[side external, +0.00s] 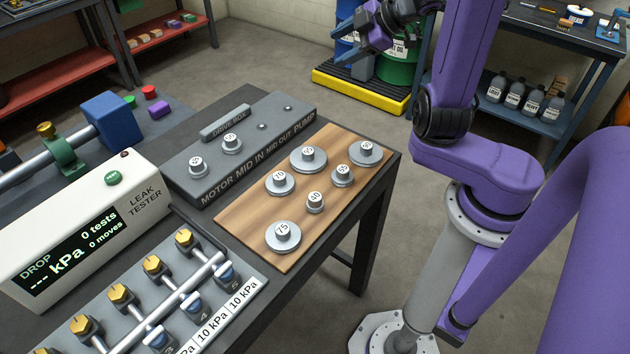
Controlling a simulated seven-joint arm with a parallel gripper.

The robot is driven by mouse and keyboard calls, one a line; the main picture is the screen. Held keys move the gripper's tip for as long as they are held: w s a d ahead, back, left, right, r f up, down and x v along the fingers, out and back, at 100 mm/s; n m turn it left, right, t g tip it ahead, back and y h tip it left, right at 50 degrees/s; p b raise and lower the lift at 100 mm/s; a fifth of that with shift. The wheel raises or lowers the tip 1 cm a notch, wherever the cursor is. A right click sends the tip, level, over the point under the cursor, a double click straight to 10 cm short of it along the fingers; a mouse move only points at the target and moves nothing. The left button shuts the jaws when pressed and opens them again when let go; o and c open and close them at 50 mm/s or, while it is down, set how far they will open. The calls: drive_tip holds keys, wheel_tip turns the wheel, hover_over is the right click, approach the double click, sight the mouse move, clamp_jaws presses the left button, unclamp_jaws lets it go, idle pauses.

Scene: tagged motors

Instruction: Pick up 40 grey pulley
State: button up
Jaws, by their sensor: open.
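The grey pulley marked 40 (315,203) is a small stepped disc lying flat on the wooden board, number up. It sits between the large pulley marked 75 (283,239) and several other grey pulleys behind it. My gripper (342,44) is at the top of the side external view, open, with nothing seen between its fingers. It is well away from the pulley and appears high above the floor beyond the table.
The grey drive box (240,150) carries two pulleys beside the wooden board (245,222). The leak tester (85,230) and a valve manifold (160,285) stand at the left and front. Neighbouring pulleys stand close around the 40.

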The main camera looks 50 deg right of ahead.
drive_tip(key=s+a+m+y, duration=0.1)
drive_tip(key=s+a+y, duration=0.35)
drive_tip(key=s, duration=0.55)
drive_tip(key=s+a+m+y, duration=0.25)
drive_tip(key=s+a, duration=0.35)
drive_tip(key=s, duration=0.4)
approach(320, 196)
drive_tip(key=shift+n, duration=0.35)
drive_tip(key=x, duration=0.5)
drive_tip(key=shift+x, duration=3.05)
drive_tip(key=shift+g, duration=0.3)
drive_tip(key=c, duration=1.1)
